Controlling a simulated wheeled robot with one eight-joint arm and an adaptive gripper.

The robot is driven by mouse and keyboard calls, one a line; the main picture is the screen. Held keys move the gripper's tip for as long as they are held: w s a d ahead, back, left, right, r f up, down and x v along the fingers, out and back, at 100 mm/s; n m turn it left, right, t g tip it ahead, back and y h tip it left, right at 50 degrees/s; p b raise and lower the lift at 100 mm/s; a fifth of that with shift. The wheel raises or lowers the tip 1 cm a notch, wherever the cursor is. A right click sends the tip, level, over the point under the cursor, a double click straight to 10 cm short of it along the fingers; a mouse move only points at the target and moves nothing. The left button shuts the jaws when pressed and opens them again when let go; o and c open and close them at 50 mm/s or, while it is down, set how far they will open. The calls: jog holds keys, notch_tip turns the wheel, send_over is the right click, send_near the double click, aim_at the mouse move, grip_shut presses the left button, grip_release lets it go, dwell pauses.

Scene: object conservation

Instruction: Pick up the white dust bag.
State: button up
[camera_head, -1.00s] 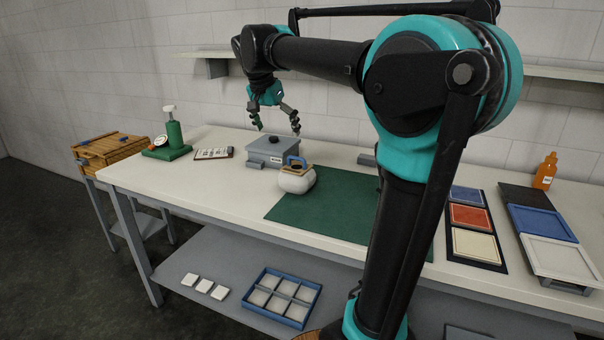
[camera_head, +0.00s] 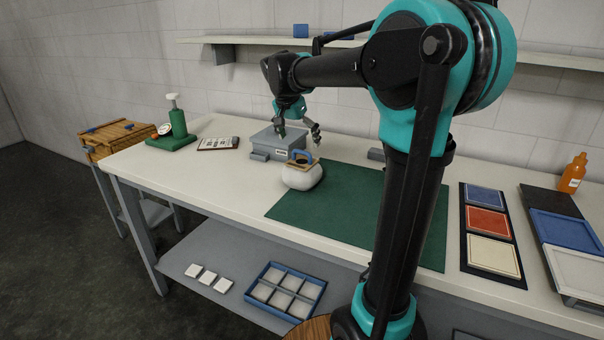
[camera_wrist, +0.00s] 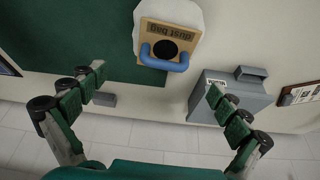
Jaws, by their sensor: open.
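The white dust bag (camera_head: 302,177) stands on the bench at the left edge of the green mat. It has a tan collar plate with a dark round hole and a blue handle loop. In the wrist view the dust bag (camera_wrist: 168,42) is at the top, its plate lettered "dust bag" and its blue handle (camera_wrist: 164,58) towards my gripper. My gripper (camera_head: 298,136) is open and empty, above and just behind the bag, over the grey box. In the wrist view the fingers of my gripper (camera_wrist: 157,92) are spread wide, with the bag beyond them and apart from them.
A grey box (camera_head: 277,143) stands just behind the bag, close to it. The green mat (camera_head: 350,215) is bare to the right. A wall shelf (camera_head: 400,49) runs behind my arm.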

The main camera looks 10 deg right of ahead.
aim_at(301, 152)
jog(key=shift+w+a+x, duration=0.1)
jog(key=shift+a+x, duration=0.05)
jog(key=shift+x, duration=1.65)
jog(key=shift+w+a+x, duration=0.1)
jog(key=shift+a+x, duration=0.05)
jog(key=shift+x, duration=1.7)
jog(key=c, duration=1.8)
